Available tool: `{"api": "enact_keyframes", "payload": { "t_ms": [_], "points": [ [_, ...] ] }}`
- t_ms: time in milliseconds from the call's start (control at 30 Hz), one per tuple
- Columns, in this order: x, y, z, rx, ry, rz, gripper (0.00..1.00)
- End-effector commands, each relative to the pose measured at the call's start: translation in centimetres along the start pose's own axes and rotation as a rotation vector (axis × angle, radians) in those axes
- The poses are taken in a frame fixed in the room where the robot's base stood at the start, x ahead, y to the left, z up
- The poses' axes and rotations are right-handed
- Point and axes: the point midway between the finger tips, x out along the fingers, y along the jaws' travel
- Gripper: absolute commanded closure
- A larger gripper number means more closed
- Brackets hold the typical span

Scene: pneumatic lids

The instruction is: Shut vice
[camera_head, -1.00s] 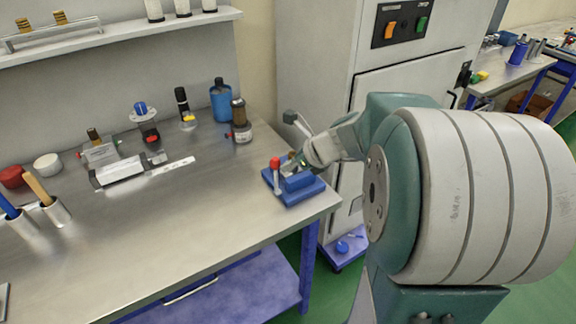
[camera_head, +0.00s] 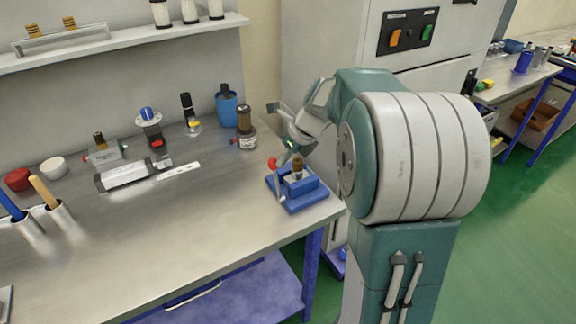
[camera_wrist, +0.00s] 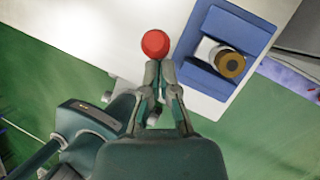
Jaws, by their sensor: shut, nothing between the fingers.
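The blue vice (camera_head: 305,200) sits at the front right corner of the metal workbench (camera_head: 190,240). A brass-topped cylinder (camera_head: 297,168) stands between its jaws; in the wrist view the cylinder (camera_wrist: 228,62) shows inside the blue vice frame (camera_wrist: 234,30). The lever's red knob (camera_head: 272,163) is at the vice's left side. In the wrist view the red knob (camera_wrist: 155,44) lies just beyond my fingertips. My gripper (camera_wrist: 159,66) is shut and empty, close beside the knob; I cannot tell whether they touch. In the head view my gripper (camera_head: 284,160) is above the vice's left side.
A dark-topped bottle fitting (camera_head: 245,125) and a blue bottle (camera_head: 226,105) stand behind the vice. A grey cabinet (camera_head: 330,45) rises behind my arm. The bench's front edge is close to the vice. The bench middle is clear.

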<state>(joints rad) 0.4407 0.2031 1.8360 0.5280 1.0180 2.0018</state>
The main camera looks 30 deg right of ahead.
Motion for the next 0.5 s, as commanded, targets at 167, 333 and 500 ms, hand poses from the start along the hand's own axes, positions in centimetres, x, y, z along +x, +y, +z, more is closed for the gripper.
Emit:
{"api": "enact_keyframes", "payload": {
  "t_ms": [167,333,500],
  "points": [
    [1.2,-1.0,1.7,0.05,0.154,0.056,1.0],
    [2.3,-1.8,2.8,0.098,0.277,0.1,1.0],
    [3.4,-2.5,3.7,0.098,0.269,0.098,1.0]
  ]
}}
